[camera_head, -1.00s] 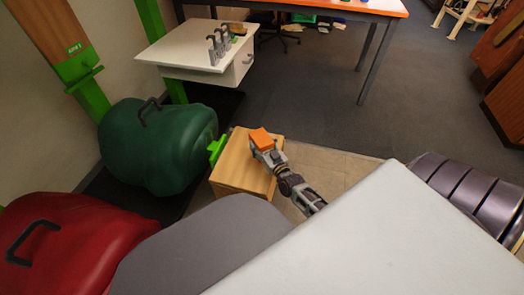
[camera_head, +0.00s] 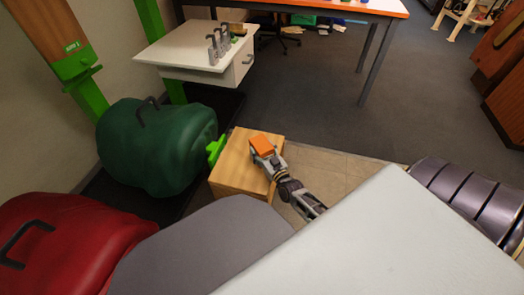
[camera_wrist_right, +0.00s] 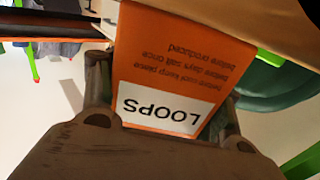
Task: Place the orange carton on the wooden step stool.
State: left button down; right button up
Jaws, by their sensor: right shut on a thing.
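The orange carton (camera_head: 263,145) shows in the head view over the top of the wooden step stool (camera_head: 235,170). My right gripper (camera_head: 266,153) is shut on the carton, coming from the lower right. In the right wrist view the carton (camera_wrist_right: 165,75) sits between the two fingers of my right gripper (camera_wrist_right: 165,120), with a white "LOOPS" label facing the camera. I cannot tell whether the carton's underside touches the stool top. The left gripper is not in view.
A green saddle-like form (camera_head: 155,150) stands left of the stool, with a bright green bracket (camera_head: 215,148) between them. A red one (camera_head: 70,245) is at lower left. A white drawer table (camera_head: 195,50) stands behind. Open floor (camera_head: 320,110) lies behind and right.

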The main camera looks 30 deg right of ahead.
jog(key=o, duration=1.4)
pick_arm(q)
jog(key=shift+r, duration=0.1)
pick_arm(e)
jog(key=shift+s, duration=0.1)
jog(key=shift+s+a+r+p, duration=0.1)
jog(key=shift+s+p, duration=0.3)
jog(key=shift+s, duration=0.4)
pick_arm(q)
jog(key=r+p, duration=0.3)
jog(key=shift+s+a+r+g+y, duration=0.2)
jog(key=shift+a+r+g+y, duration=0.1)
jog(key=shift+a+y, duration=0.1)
pick_arm(e)
jog(key=s, duration=1)
jog(key=shift+a, duration=0.4)
jog(key=shift+s, duration=0.1)
